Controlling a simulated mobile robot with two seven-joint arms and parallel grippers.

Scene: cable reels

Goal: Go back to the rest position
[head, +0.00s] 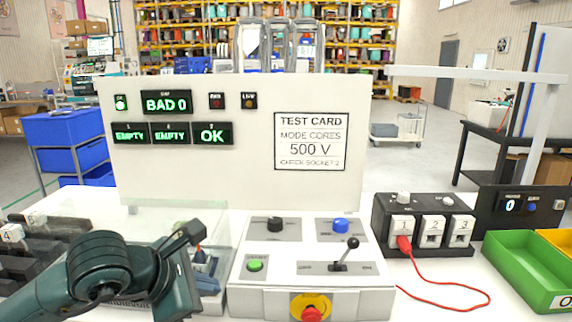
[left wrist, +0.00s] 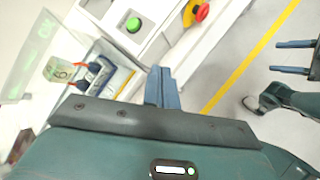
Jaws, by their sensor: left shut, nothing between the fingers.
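My left gripper (head: 186,268) hangs at the lower left of the head view, in front of the clear-covered test bay. In the left wrist view its blue-grey fingers (left wrist: 162,88) are shut together with nothing between them. They are apart from the bench things around them. My right gripper (left wrist: 293,57) shows at the right edge of the left wrist view, over the floor. Its two fingers are apart and it looks empty. It does not show in the head view.
The control panel (head: 312,272), with a lever and red stop button (head: 312,312), is right of my left gripper. A tagged item (left wrist: 60,70) sits in the bay. A red lead (head: 405,244) is in socket 1. A green bin (head: 528,270) stands right; dark holders (head: 40,250) stand left.

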